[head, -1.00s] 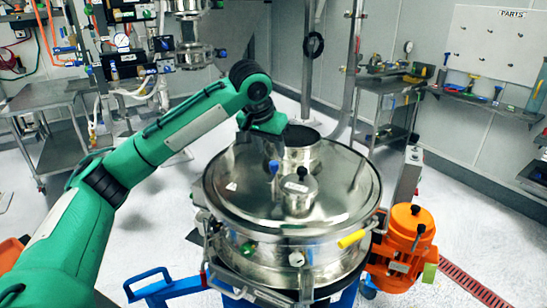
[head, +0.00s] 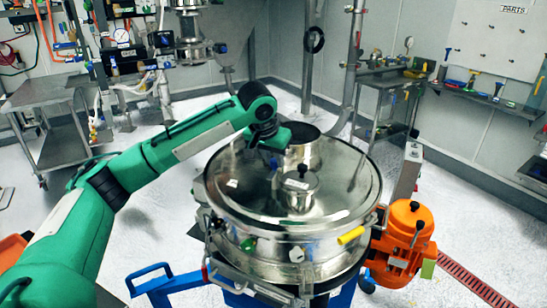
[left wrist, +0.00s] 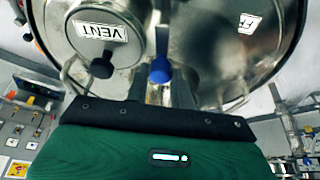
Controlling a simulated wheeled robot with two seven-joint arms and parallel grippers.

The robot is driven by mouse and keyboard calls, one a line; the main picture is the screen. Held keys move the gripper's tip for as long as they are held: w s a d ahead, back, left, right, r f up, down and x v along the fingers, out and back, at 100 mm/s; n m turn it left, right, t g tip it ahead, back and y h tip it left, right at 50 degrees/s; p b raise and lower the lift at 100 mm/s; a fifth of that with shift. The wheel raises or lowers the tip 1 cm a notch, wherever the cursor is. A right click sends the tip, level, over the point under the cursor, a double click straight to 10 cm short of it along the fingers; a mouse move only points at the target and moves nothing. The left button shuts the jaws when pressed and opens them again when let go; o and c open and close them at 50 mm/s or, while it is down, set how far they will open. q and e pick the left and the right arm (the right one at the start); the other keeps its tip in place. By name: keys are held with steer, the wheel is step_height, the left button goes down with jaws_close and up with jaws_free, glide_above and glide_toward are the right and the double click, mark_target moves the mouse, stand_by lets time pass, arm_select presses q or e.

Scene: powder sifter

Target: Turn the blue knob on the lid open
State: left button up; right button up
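The blue knob (left wrist: 159,70) stands up from the shiny round lid (left wrist: 215,75), beside a small round cap labelled VENT (left wrist: 97,30). In the head view the lid (head: 345,185) covers the steel sifter, and the blue knob (head: 273,163) is mostly hidden by my left gripper (head: 277,156). This gripper reaches down over the lid, just behind the small cap (head: 298,185). In the left wrist view its two dark fingers straddle the knob, one on each side, and look open; whether they touch it is hard to tell. My right gripper is not in view.
A wide upright collar (head: 303,150) stands on the lid close behind my left gripper. A yellow handle (head: 351,236) sticks out at the sifter's front right, with an orange motor (head: 405,240) beside it. Steel carts (head: 48,140) stand at the back left.

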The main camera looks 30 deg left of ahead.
arm_select(q)
steer(key=shift+r+m+p, duration=0.2)
steer(key=shift+m+p, duration=0.1)
steer(key=shift+p, duration=0.65)
steer(key=shift+f+m+h, duration=0.15)
steer(key=shift+m+h, duration=0.15)
steer(key=shift+m, duration=0.2)
steer(key=o, duration=1)
